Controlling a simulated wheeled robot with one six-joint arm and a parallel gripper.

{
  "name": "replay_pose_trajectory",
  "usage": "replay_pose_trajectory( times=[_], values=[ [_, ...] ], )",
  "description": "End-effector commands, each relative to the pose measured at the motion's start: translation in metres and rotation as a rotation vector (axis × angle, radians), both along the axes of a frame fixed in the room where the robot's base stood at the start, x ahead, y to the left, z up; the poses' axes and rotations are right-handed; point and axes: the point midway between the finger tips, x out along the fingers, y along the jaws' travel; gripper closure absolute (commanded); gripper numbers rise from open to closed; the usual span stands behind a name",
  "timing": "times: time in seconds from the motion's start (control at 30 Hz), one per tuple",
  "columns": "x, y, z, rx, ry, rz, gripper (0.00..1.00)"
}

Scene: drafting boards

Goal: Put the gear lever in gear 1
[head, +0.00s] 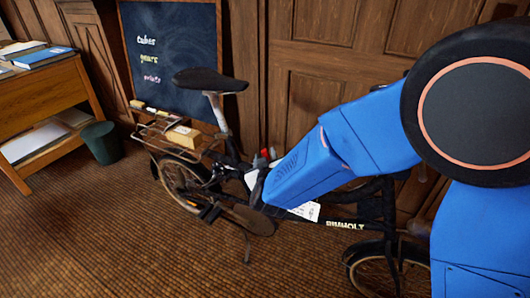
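A black bicycle (348,224) with "RIMHOLT" on its lower frame stands in front of the panelled wall, its rear wheel to the left. I cannot make out a gear lever or any gear marks on it. A small red and dark part (265,155) shows just above my blue arm, near the bicycle's middle; I cannot tell what it is. My arm reaches in from the right and covers much of the bicycle's middle and front. My gripper cannot be made out; the arm's end lies over the bicycle's middle, and I cannot tell whether it touches anything.
A chalkboard (188,72) leans behind the black saddle (210,80). A tan block (184,137) is by the rear rack (150,137). A dark green bin (102,142) and a wooden desk (55,90) with books stand at left. The brown floor in front is clear.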

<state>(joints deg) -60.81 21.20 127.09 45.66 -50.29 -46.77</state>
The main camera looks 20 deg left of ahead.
Motion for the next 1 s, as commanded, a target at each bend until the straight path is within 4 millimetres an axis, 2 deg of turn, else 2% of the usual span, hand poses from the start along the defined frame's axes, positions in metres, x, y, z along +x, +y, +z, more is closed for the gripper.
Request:
replay_pose_trajectory(
  times=[0.2, 0.5, 0.7, 1.0],
  values=[
    [-0.040, -0.018, 0.012, 0.000, 0.000, 0.003, 0.63],
    [-0.083, -0.040, 0.025, 0.000, 0.000, 0.002, 0.63],
    [-0.095, -0.047, 0.028, -0.001, 0.000, 0.000, 0.63],
    [-0.097, -0.048, 0.029, 0.000, 0.001, 0.000, 0.63]
  ],
)
